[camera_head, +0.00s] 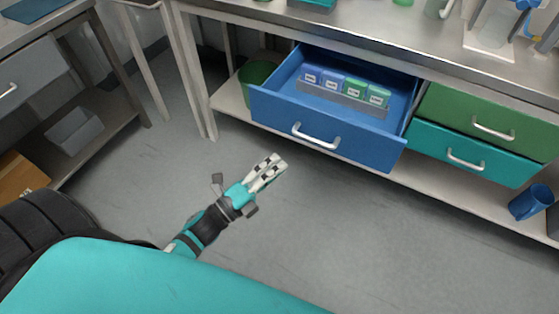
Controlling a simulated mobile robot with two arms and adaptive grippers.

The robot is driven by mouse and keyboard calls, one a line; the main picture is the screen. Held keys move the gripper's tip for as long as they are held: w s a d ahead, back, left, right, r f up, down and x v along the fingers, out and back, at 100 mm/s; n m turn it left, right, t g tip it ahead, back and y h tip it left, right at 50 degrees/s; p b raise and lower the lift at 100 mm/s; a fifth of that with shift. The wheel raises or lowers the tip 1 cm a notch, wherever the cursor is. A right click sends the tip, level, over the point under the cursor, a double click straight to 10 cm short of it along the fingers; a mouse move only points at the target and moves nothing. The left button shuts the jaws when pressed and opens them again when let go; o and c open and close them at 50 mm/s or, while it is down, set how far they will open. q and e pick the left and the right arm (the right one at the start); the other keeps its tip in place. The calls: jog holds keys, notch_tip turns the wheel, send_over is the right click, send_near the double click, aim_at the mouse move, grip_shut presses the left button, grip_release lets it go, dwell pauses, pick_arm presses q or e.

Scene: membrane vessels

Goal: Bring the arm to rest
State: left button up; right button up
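My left arm reaches out over the grey floor in the head view. Its gripper (272,168) is in front of the open blue drawer (350,146), below and to the left of the drawer's handle and apart from it. The two pale fingers lie close together, and nothing shows between them. From this angle I cannot tell whether they are fully shut. My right gripper is not in view.
The drawer juts out and holds several blue and green labelled boxes (352,90) in a grey rack. Green (455,107) and teal (440,140) drawers are closed. A blue mug (530,202) is at right. A side table (75,55) stands left. The floor (330,225) is clear.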

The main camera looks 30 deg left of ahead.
pick_arm(q)
jog(key=s+a+f+n+g+y, duration=0.1)
jog(key=s+f+n+g+y, duration=0.2)
jog(key=f+n, duration=0.5)
jog(key=s+a+f+n+g+y, duration=0.2)
jog(key=s+f+n+g+y, duration=0.15)
jog(key=f, duration=0.95)
jog(key=s+a+f+n+g+y, duration=0.1)
jog(key=s+f+n+g+y, duration=0.25)
jog(key=f, duration=0.65)
jog(key=s+d+f+n+g+h, duration=0.25)
jog(key=s+f+n+g, duration=0.45)
jog(key=s, duration=0.4)
jog(key=s+a+r+p, duration=0.2)
jog(key=s+r+p, duration=0.1)
jog(key=s+p, duration=1.1)
jog(key=shift+s+r+m+y, duration=0.15)
jog(key=shift+m+y, duration=0.15)
jog(key=shift+y, duration=0.15)
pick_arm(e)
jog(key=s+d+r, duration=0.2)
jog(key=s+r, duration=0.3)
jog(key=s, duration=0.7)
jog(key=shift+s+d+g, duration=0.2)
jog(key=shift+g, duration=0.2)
